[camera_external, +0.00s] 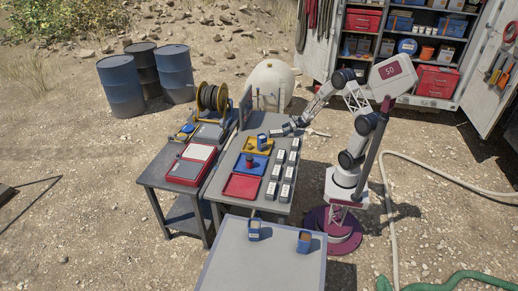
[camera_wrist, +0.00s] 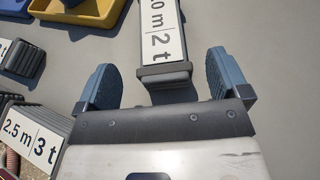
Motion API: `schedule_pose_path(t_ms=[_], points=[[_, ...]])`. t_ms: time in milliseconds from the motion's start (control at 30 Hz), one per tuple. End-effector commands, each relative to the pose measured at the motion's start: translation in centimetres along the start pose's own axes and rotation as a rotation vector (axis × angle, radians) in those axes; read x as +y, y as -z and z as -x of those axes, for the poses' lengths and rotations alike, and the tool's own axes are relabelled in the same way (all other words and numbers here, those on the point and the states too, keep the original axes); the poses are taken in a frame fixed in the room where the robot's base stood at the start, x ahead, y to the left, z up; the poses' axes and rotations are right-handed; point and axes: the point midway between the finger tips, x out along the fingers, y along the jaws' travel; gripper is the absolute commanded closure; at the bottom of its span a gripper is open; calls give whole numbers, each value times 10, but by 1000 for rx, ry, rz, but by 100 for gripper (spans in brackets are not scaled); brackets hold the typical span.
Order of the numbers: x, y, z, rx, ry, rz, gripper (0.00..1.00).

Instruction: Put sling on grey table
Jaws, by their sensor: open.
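Several dark folded slings with white labels stand in two rows on the long grey table (camera_external: 213,190), on its right side; one is a sling (camera_external: 294,144) near my arm. My gripper (camera_external: 273,132) is low over the table's far right part. Another sling labelled 2.5 m, 3 t (camera_wrist: 35,135) lies left of the fingers. A lighter grey table (camera_external: 262,268) stands in front.
Yellow, blue and red trays (camera_external: 241,186) lie left of the slings. A side bench (camera_external: 155,176) adjoins on the left.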

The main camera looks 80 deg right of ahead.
Motion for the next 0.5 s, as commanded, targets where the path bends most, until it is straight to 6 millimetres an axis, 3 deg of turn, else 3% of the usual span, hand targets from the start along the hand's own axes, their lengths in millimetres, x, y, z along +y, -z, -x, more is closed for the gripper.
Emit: schedule_pose_path(t_ms=[500], points=[[-2, 0, -44, 0, -1, 1, 6]])
